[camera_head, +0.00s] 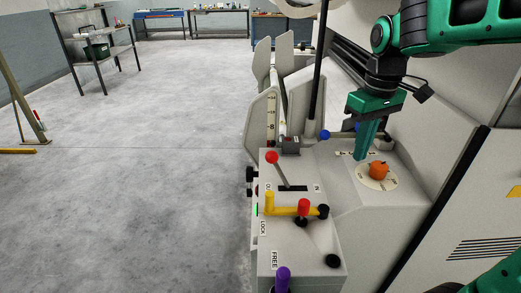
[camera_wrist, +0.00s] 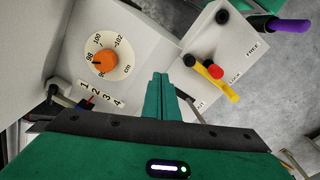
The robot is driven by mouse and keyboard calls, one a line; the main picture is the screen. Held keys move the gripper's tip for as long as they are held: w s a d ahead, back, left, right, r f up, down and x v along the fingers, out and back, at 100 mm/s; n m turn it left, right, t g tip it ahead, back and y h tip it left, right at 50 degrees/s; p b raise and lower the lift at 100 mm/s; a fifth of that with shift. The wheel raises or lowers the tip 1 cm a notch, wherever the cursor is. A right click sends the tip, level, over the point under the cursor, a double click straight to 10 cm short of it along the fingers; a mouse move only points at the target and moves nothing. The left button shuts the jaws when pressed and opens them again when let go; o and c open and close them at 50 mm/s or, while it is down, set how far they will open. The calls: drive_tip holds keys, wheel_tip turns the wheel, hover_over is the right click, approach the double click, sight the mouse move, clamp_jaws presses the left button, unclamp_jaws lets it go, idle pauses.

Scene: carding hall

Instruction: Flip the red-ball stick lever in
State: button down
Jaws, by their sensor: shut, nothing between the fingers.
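The stick lever with the red ball (camera_head: 272,157) rises from a dark slot on the pale control box in the head view. Its thin stick leans to the left, and its ball is away from the right-hand label by the slot. In the wrist view the ball is not visible. My green gripper (camera_head: 364,156) is shut and empty, pointing down to the right of the lever, near the orange dial knob (camera_head: 379,170). It is clearly apart from the red ball. Its closed fingers also show in the wrist view (camera_wrist: 158,80).
A yellow lever (camera_head: 285,210) with a red knob (camera_head: 304,205) stands in front of the slot. A purple handle (camera_head: 283,277) and black knob (camera_head: 333,261) are nearer. A blue-ball lever (camera_head: 325,135) is behind. Open floor (camera_head: 150,160) lies left.

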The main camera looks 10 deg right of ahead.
drive_tip(key=w+a+r+n, duration=0.1)
drive_tip(key=w+a+n, duration=0.2)
drive_tip(key=a, duration=0.5)
drive_tip(key=w+a+r+n, duration=0.1)
drive_tip(key=w+a+n, duration=0.3)
drive_tip(key=a, duration=0.5)
drive_tip(key=w+a+n, duration=0.4)
drive_tip(key=a, duration=0.5)
drive_tip(key=shift+w+r, duration=0.2)
drive_tip(key=shift+r, duration=0.2)
wheel_tip(320, 180, down, 10)
drive_tip(key=d, duration=0.2)
drive_tip(key=d+r, duration=0.1)
drive_tip(key=shift+s+d, duration=0.1)
drive_tip(key=shift+s, duration=0.15)
drive_tip(key=shift+r+y, duration=0.15)
drive_tip(key=shift+y, duration=0.15)
